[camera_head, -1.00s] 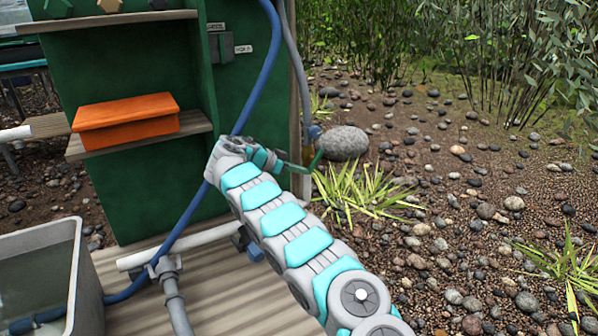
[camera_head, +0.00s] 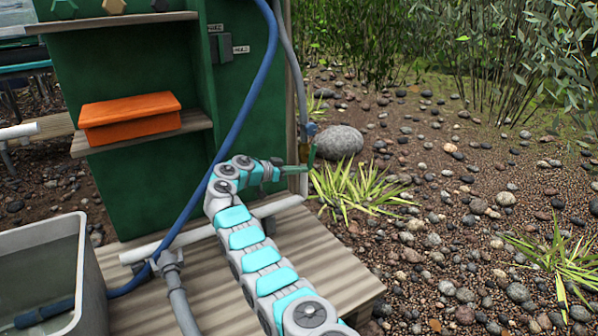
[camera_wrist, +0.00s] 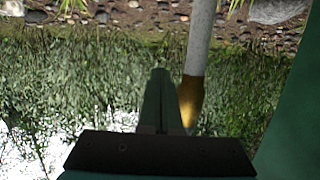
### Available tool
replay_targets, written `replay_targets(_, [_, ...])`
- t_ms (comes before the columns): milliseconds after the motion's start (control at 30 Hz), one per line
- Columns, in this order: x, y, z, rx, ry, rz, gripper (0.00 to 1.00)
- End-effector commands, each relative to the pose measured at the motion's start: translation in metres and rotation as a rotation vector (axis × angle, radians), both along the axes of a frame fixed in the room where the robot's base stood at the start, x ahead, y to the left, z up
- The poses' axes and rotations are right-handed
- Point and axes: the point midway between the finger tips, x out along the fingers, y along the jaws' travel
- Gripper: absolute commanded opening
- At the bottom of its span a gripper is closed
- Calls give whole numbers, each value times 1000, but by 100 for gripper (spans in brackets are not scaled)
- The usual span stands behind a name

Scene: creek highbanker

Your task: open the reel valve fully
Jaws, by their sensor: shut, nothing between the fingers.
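The reel valve appears to be the fitting on the grey pipe beside the green cabinet, with a blue part (camera_head: 312,130) at its top and a brass part below. A short green upright piece (camera_head: 312,156) stands there; I cannot tell whether it is a lever or part of my gripper. My gripper (camera_head: 296,169) is level with the valve's lower part, at the end of my bent arm. In the wrist view its green fingers (camera_wrist: 161,100) are shut and empty. A brass fitting (camera_wrist: 190,97) under a grey pipe (camera_wrist: 201,40) shows just right of the fingers; contact is unclear.
The green cabinet (camera_head: 150,195) stands to the left, with an orange box (camera_head: 130,118) on its shelf. A blue hose (camera_head: 258,85) and a white pipe (camera_head: 275,207) run close to my arm. A grey tub (camera_head: 88,270) is at lower left. Pebbly ground lies right.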

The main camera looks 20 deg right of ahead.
Motion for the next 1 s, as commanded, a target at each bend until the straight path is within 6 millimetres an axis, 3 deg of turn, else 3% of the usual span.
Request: replay_targets(1000, [5,-12,-13,2,1,-2,0])
